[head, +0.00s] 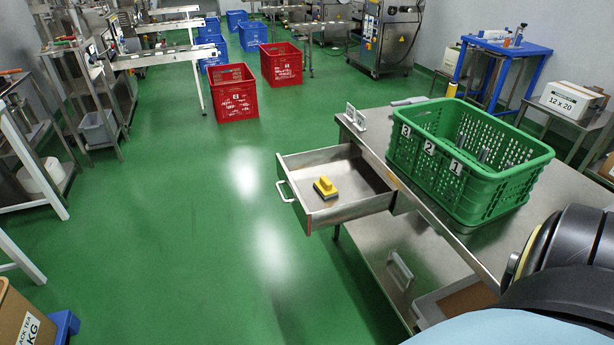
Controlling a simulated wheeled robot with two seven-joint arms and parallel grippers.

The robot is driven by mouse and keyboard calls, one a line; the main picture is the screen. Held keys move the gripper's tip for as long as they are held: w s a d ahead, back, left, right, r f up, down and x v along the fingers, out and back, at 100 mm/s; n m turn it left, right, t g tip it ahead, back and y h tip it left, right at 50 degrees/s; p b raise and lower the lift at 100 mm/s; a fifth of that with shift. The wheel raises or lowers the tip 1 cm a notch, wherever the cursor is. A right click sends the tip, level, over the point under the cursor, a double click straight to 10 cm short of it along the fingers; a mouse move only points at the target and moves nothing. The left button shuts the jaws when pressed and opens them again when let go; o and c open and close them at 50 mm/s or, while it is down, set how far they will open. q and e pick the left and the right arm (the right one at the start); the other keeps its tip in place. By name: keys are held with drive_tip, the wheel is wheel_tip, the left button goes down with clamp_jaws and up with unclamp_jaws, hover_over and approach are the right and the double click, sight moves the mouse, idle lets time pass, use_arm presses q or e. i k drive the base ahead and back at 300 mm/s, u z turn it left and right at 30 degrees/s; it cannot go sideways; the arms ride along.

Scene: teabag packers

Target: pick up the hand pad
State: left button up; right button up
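The hand pad (325,187), a small yellow block with a handle-like top and a dark underside, lies in an open steel drawer (341,211). It sits toward the left part of the drawer floor, with bare metal around it. The drawer is pulled out to the left from a steel table (480,240) and has a white handle at its front. Neither of my grippers shows in the head view. A black rounded part at the right edge seems to be mine.
A green crate (468,190) with number tags and metal items inside stands on the table. Red crates (234,104) and blue crates stand farther back. The green floor left of the drawer is clear.

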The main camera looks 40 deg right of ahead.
sight(324, 187)
drive_tip(key=z, duration=0.55)
drive_tip(key=i, duration=0.8)
drive_tip(key=z, duration=0.8)
